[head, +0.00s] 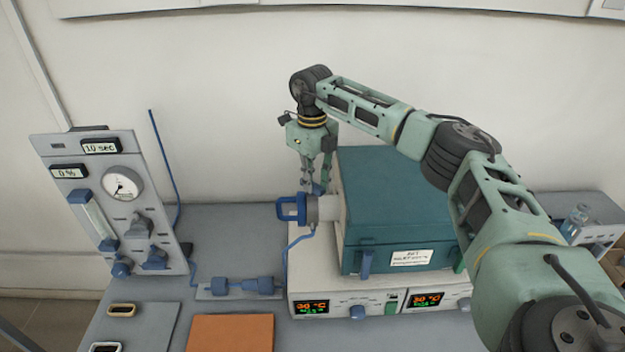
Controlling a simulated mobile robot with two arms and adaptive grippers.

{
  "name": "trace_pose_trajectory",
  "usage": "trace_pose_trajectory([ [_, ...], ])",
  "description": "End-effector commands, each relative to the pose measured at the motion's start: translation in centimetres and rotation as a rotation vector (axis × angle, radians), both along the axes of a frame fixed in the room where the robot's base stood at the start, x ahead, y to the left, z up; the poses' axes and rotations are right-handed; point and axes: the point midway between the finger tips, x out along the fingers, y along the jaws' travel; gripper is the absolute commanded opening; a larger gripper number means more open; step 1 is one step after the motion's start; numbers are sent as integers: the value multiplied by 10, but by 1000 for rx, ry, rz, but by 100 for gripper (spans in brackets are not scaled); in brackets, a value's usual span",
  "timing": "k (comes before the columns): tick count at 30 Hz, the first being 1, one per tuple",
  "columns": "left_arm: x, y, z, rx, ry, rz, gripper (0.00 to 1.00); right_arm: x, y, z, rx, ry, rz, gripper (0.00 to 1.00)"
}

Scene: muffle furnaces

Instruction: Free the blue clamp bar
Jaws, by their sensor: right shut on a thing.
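My right gripper (314,183) reaches down from above at the left end of the teal furnace. Its fingers are shut on a small blue piece, the blue clamp bar (317,189), at the top of the grey end flange (312,209). The fingers hide part of the bar, and I cannot tell whether it is still seated on the flange. The teal furnace (395,200) stands on a white control base. My left gripper is not in view.
A grey gas panel (110,205) with a gauge and blue knobs stands at left. An orange mat (231,333) is at the front.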

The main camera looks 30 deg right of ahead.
Motion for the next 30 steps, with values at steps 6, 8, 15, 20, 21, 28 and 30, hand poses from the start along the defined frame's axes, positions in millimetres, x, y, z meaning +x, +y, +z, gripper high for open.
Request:
trace_pose_trajectory([
  [6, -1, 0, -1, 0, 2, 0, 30, 2, 0, 3, 2, -11, -206, 0],
  [8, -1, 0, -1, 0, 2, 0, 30, 3, 0, 4, 2, -11, -263, 0],
  [15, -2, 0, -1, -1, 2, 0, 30, 3, -1, 4, 2, -11, -478, 0],
  [20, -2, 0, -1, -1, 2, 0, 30, 3, -1, 5, 2, -12, -597, 0],
  [21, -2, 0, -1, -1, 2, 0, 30, 3, -1, 5, 3, -13, -622, 0],
  [28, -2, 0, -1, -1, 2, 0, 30, 3, -1, 5, 4, -15, -730, 0],
  [30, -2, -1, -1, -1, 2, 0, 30, 4, -1, 5, 4, -15, -749, 0],
])
